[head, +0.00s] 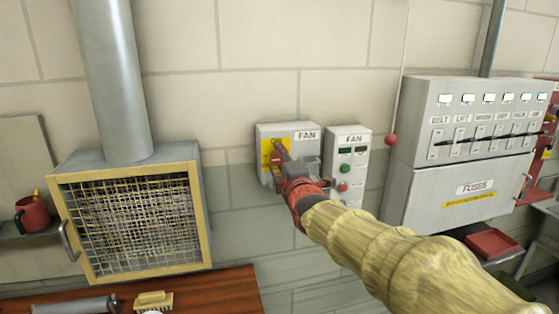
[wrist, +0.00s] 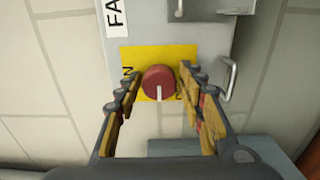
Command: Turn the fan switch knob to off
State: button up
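The fan switch box (head: 290,130) is a grey wall box labelled FAN, with a yellow plate (wrist: 150,58) on its front. A round red knob (wrist: 158,84) with a white pointer line sits on the plate. In the wrist view the pointer points toward the bottom of the picture, and the FAN label reads sideways. My gripper (wrist: 160,90) is open, with one finger on each side of the knob and visible gaps between. The right finger hides part of the plate's lettering. In the head view my gripper (head: 280,157) covers much of the plate.
A second FAN box (head: 348,150) with green and red buttons is just right. Further right are a hanging cord with a red ball (head: 391,140) and a grey fuse panel (head: 470,135). A yellow-framed mesh vent (head: 190,215) is left, above a wooden bench (head: 215,290).

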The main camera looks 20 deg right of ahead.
jog(key=shift+o, duration=1)
jog(key=s, duration=1.2)
